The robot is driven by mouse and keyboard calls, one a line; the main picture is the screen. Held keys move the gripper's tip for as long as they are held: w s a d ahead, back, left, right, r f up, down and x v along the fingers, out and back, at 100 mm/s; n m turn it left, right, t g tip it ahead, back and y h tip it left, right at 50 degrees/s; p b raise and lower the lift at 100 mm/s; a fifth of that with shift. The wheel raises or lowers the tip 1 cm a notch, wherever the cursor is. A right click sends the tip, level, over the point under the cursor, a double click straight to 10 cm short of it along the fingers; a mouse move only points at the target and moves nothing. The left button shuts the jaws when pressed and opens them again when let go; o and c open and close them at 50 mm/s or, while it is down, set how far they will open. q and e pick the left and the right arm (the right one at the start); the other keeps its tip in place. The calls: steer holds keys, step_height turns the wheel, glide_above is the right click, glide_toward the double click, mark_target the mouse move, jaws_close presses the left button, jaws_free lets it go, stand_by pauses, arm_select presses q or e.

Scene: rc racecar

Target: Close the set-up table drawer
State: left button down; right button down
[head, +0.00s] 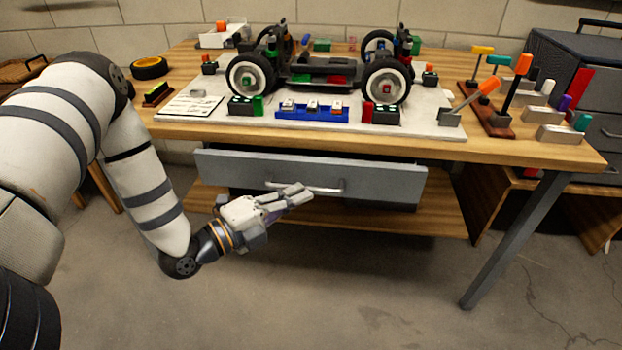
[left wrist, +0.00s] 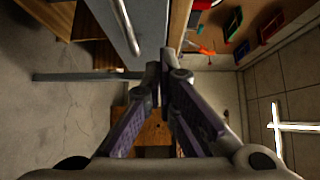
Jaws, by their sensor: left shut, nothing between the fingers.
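The set-up table (head: 540,153) has a light wood top, and its grey drawer (head: 385,184) sits under the front edge. The drawer front stands forward of the table edge with a dark gap above it, so it looks pulled out. A silver bar handle (head: 325,188) runs along the drawer front. My left gripper (head: 303,194) is shut and empty, in front of the drawer front near the handle. I cannot tell if it touches. In the left wrist view the drawer front (left wrist: 117,25) lies at upper left, beside the gripper (left wrist: 163,68). My right gripper is out of view.
On the table top stand a car chassis (head: 325,75), a blue tray (head: 312,113) and several coloured-handled tools (head: 520,65). A lower wooden shelf (head: 420,220) lies below the drawer. A grey table leg (head: 515,240) stands at right. The floor in front is clear.

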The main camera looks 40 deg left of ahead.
mark_target(310, 167)
arm_select(q)
steer(key=shift+w+a+b, duration=0.1)
steer(key=shift+w+a, duration=0.15)
steer(key=shift+w, duration=0.8)
steer(key=shift+w+a+b, duration=0.1)
steer(key=shift+w+a, duration=0.1)
steer(key=shift+w, duration=0.8)
steer(key=shift+w+a+b, duration=0.1)
steer(key=shift+w+a, duration=0.15)
steer(key=shift+w, duration=0.8)
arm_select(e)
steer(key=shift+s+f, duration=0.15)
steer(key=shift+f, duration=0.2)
arm_select(q)
steer(key=w+a, duration=0.1)
steer(key=w, duration=0.1)
steer(key=w+a, duration=0.1)
steer(key=shift+w+a+f+b, duration=0.1)
steer(key=shift+w+b, duration=0.25)
steer(key=shift+w, duration=0.05)
steer(key=shift+w+a+r, duration=0.15)
steer(key=shift+a+r, duration=0.05)
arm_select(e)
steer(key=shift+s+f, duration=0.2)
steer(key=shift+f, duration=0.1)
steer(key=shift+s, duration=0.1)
